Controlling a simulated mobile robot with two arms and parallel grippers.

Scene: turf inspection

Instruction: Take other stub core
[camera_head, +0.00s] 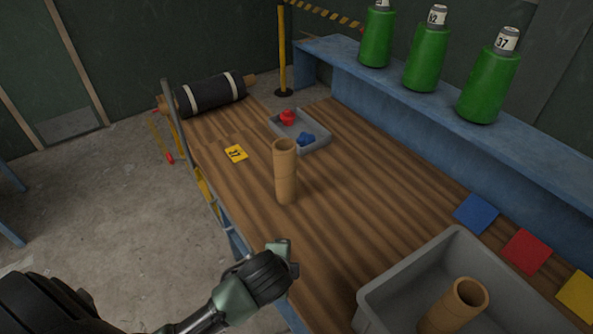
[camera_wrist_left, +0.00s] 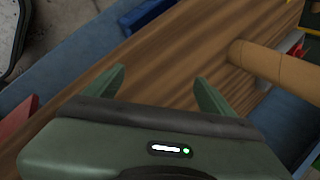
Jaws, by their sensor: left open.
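A tan cardboard stub core (camera_head: 286,178) stands upright on the wooden table top. Another tan stub core (camera_head: 453,308) stands tilted inside the grey bin (camera_head: 376,289) at the front right. My left gripper (camera_head: 284,254) is over the table's near left edge, apart from the standing core and nearer the camera than it. In the left wrist view its fingers (camera_wrist_left: 160,86) are spread with nothing between them. A tan core (camera_wrist_left: 278,66) shows to their right there, clear of the fingers. My right gripper is out of view.
A small grey tray (camera_head: 318,146) holds a red and a blue object. A yellow tag (camera_head: 236,153) lies left of it. A black roll (camera_head: 211,94) lies at the far end. Blue, red and yellow cards and green bottles (camera_head: 427,57) line the right side.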

